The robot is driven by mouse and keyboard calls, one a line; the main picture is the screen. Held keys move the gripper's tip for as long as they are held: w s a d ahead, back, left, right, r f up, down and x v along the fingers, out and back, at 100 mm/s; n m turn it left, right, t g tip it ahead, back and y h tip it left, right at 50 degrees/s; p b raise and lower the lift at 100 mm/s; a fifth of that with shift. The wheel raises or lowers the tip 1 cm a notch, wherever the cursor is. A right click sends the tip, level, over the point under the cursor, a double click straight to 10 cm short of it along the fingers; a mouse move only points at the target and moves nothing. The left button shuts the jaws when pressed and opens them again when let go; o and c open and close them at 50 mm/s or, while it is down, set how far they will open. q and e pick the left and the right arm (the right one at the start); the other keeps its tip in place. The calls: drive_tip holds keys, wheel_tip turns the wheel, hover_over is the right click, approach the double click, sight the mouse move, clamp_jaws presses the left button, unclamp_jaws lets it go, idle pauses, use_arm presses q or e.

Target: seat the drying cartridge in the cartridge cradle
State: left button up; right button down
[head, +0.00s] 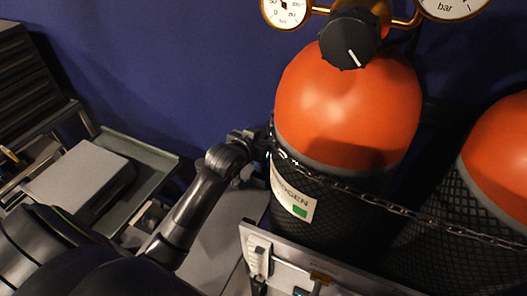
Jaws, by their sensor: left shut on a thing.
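My left gripper (262,147) is at the left side of the near orange-topped cylinder, close to the left end of its chain. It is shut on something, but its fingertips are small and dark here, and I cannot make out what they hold. I cannot clearly identify the drying cartridge or the cartridge cradle. A pale ribbed piece (257,256) stands at the left end of a light panel at the bottom; I cannot tell whether it is either of them. My right gripper is not in view.
A chain (345,187) crosses the netted front of the near cylinder (345,105). A second cylinder (503,150) stands to its right. Gauges and a black knob (349,39) sit above. A grey-green tray (150,160) with a flat grey box (78,183) is at left.

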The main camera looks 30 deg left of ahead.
use_arm(q)
drive_tip(key=f, duration=0.3)
drive_tip(key=shift+w+f, duration=0.15)
drive_tip(key=shift+w, duration=0.1)
drive_tip(key=shift+f, duration=1.85)
drive_tip(key=o, duration=1.1)
drive_tip(key=shift+f, duration=0.15)
drive_tip(key=shift+s, duration=0.1)
drive_tip(key=shift+r, duration=0.2)
drive_tip(key=v, duration=1.2)
